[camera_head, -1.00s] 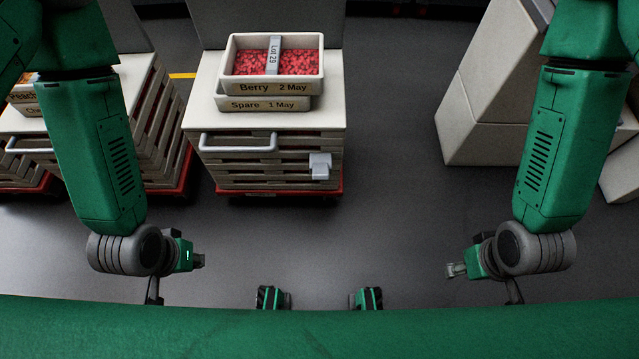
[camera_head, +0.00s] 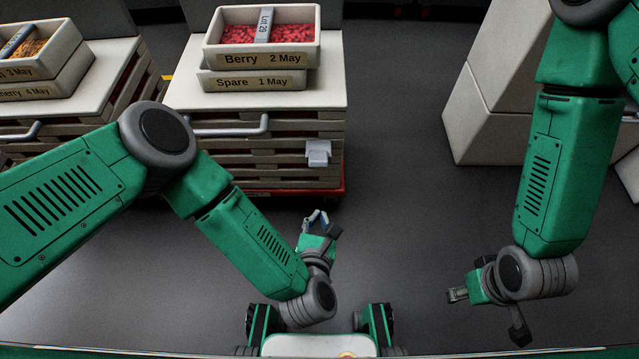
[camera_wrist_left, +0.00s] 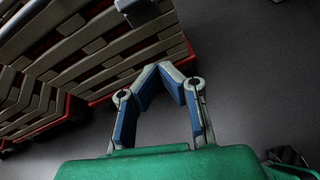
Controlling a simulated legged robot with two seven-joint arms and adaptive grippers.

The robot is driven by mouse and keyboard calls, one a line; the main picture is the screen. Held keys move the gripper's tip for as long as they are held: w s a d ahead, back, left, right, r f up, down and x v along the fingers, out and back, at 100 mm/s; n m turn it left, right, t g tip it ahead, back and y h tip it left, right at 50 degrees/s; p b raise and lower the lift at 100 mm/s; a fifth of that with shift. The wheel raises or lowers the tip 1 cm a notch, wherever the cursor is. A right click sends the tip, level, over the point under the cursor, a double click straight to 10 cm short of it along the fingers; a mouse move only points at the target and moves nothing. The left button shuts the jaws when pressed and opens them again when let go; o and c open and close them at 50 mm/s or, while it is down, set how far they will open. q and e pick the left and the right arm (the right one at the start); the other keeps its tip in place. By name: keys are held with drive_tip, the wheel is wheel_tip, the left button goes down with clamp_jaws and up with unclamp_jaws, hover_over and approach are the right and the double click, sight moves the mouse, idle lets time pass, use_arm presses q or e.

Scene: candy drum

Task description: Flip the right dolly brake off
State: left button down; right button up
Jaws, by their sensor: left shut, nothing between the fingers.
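The right dolly (camera_head: 345,180) is a red base under a stack of slatted crates, left of centre in the head view. A pale grey bracket-like tab (camera_head: 318,152) sticks out from the stack's front right; I cannot tell whether it is the brake. In the wrist view a grey block (camera_wrist_left: 137,10) shows at the top beside the slats. My left gripper (camera_head: 318,217) is just in front of the dolly, below the tab and apart from it. Its blue-padded fingers (camera_wrist_left: 163,72) meet at the tips, empty. My right gripper (camera_head: 455,294) hangs at the right over bare floor, its fingers too small to judge.
A tray of red berries (camera_head: 268,35) sits on a Spare tray (camera_head: 252,80) on the stack top. A pale bar handle (camera_head: 220,130) juts from the front. Another stack (camera_head: 70,110) stands left. A pale cabinet (camera_head: 490,120) stands right. The floor between is clear.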

sight(318, 159)
use_arm(q)
drive_tip(key=n, duration=0.2)
drive_tip(key=n+y, duration=0.1)
drive_tip(key=shift+w+a+f+t+b, duration=0.2)
drive_tip(key=shift+a+f+t+b, duration=0.1)
drive_tip(key=shift+d, duration=0.15)
drive_tip(key=w+b, duration=0.5)
drive_tip(key=w, duration=0.6)
drive_tip(key=shift+w+f, duration=0.15)
drive_tip(key=shift+w, duration=0.15)
